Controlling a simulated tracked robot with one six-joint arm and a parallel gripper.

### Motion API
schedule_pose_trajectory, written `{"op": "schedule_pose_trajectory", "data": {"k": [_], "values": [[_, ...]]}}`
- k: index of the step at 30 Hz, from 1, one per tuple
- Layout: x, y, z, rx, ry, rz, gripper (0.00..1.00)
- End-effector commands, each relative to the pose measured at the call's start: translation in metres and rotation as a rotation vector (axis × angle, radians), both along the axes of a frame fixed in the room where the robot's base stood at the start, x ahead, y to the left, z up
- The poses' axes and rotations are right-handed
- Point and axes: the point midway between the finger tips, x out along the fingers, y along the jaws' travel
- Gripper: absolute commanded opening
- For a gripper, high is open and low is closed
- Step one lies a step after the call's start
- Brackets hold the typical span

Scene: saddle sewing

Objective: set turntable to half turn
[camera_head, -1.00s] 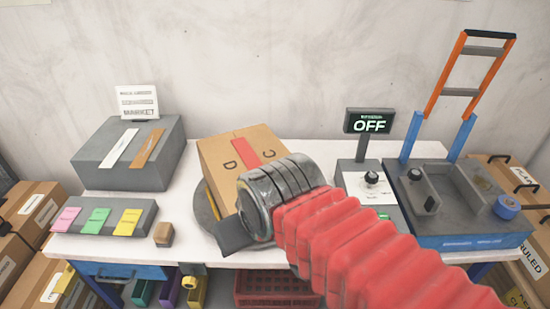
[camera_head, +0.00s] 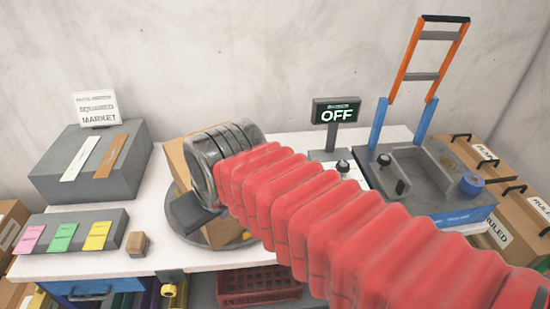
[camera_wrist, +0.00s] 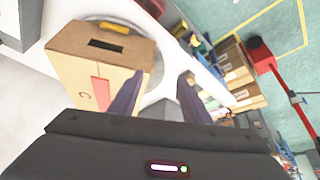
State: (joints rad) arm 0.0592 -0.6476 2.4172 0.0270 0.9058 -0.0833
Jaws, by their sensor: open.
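The round grey turntable (camera_head: 222,236) sits on the white bench with a cardboard box (camera_head: 176,160) on it. My wrist and red sleeve hide most of the box in the head view. In the wrist view the box (camera_wrist: 85,65) shows a dark slot on one face and red tape on another. A yellow piece (camera_wrist: 113,27) lies at the turntable's rim beyond the box. My gripper (camera_wrist: 160,86) is open, its two fingers apart, with one beside or overlapping the box's edge. I cannot tell whether it touches.
A lit sign (camera_head: 336,113) reads OFF above a small box with a black knob (camera_head: 343,167). A blue-grey fixture (camera_head: 420,185) with an orange frame stands at right. A grey block (camera_head: 92,165) and colored cards (camera_head: 62,237) are at left, near a small wooden block (camera_head: 137,244).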

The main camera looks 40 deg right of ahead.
Motion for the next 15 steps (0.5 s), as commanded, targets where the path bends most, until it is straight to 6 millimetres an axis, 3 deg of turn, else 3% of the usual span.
{"op": "schedule_pose_trajectory", "data": {"k": [8, 15], "values": [[0.055, -0.049, 0.012, -0.009, 0.045, 0.003, 0.43], [0.098, -0.105, 0.013, -0.009, 0.070, 0.014, 0.43]]}}
